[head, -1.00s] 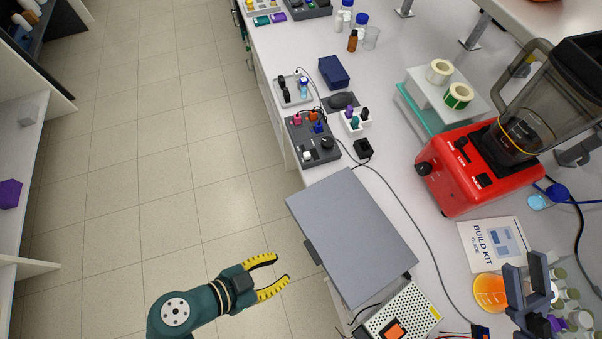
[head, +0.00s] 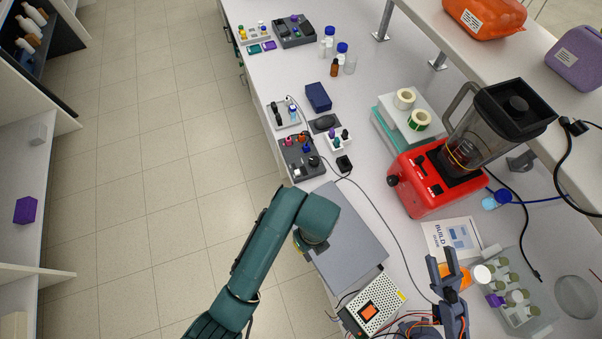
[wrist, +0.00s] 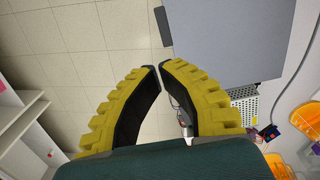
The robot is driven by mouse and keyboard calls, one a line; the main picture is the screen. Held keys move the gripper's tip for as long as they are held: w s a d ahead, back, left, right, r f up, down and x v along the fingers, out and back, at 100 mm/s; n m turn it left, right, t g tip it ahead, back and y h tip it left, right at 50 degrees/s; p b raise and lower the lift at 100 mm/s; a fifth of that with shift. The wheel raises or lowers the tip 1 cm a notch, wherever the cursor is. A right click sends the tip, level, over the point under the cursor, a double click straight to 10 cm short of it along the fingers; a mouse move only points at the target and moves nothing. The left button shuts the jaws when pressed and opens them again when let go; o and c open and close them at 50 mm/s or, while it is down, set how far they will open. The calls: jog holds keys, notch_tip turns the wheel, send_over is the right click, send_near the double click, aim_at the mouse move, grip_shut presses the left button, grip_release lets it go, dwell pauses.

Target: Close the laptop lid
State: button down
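The laptop (head: 360,245) shows in the head view as a plain grey slab at the bench's left edge, with no keyboard or screen visible. I cannot tell whether its lid is fully down or tilted. In the wrist view its grey panel (wrist: 225,40) fills the upper right, with a dark tab (wrist: 163,27) on its left edge. In the head view my arm covers the panel's upper left part and hides most of my gripper. In the wrist view my gripper (wrist: 160,68) has its yellow-backed fingertips together, with nothing between them, below and left of the panel.
A perforated power supply (head: 373,304) stands close below the laptop. A red blender (head: 430,180) and a booklet (head: 450,240) stand farther right. Open floor lies left.

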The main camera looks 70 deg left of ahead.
jog(key=f, duration=0.4)
jog(key=s+f, duration=0.1)
jog(key=f, duration=0.9)
jog(key=shift+s+d+f, duration=0.1)
jog(key=shift+s+d, duration=0.05)
jog(key=shift+d, duration=0.1)
jog(key=f, duration=0.1)
jog(key=f+b, duration=0.1)
jog(key=f, duration=0.1)
jog(key=shift+s+d, duration=0.1)
jog(key=shift+s, duration=0.1)
jog(key=shift+r, duration=0.1)
notch_tip(320, 180, up, 14)
jog(key=p, duration=0.4)
jog(key=shift+w+r, duration=0.1)
